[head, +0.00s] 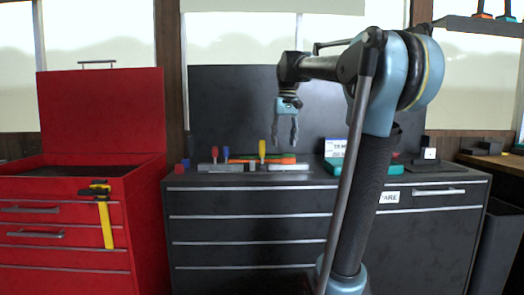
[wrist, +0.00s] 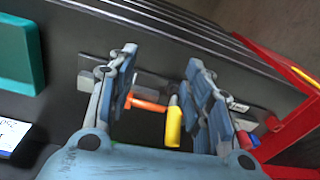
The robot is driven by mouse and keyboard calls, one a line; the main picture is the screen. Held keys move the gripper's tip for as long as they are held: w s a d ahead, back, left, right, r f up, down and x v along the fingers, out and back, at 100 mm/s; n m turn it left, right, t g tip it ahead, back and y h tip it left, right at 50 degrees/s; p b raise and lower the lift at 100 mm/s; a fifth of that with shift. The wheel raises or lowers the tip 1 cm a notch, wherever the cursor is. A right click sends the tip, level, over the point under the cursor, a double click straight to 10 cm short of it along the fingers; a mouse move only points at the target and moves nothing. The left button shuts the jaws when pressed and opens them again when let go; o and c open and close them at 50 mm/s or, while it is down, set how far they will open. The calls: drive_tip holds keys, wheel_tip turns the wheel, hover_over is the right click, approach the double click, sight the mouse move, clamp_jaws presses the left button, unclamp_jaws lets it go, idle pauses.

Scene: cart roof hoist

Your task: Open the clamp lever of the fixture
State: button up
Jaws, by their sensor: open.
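The fixture shows as a low grey base (head: 288,167) on the dark cabinet top. An upright yellow handle (head: 262,148), which looks like the clamp lever, stands there by orange bars; I cannot make out its joint. My gripper (head: 285,141) is open and empty, pointing down above the fixture and apart from it. In the wrist view, the yellow handle (wrist: 174,124) and an orange bar (wrist: 146,104) show between the open fingers (wrist: 160,58). The fingers hide parts of the fixture.
Red (head: 214,152) and blue (head: 226,152) handled tools stand left of the fixture. A teal case (head: 333,165) lies to its right. A dark panel (head: 230,105) rises behind.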

wheel_tip(320, 180, up, 11)
drive_tip(key=g, duration=0.1)
hover_over(262, 147)
drive_tip(key=w+d, duration=0.1)
drive_tip(key=d, duration=0.1)
drive_tip(key=shift+n, duration=0.4)
drive_tip(key=f, duration=0.5)
drive_tip(key=a+f, duration=0.1)
drive_tip(key=f, duration=0.5)
drive_tip(key=a+f, duration=0.1)
drive_tip(key=f, duration=0.4)
drive_tip(key=shift+w+f, duration=0.3)
drive_tip(key=shift+f, duration=0.1)
clamp_jaws()
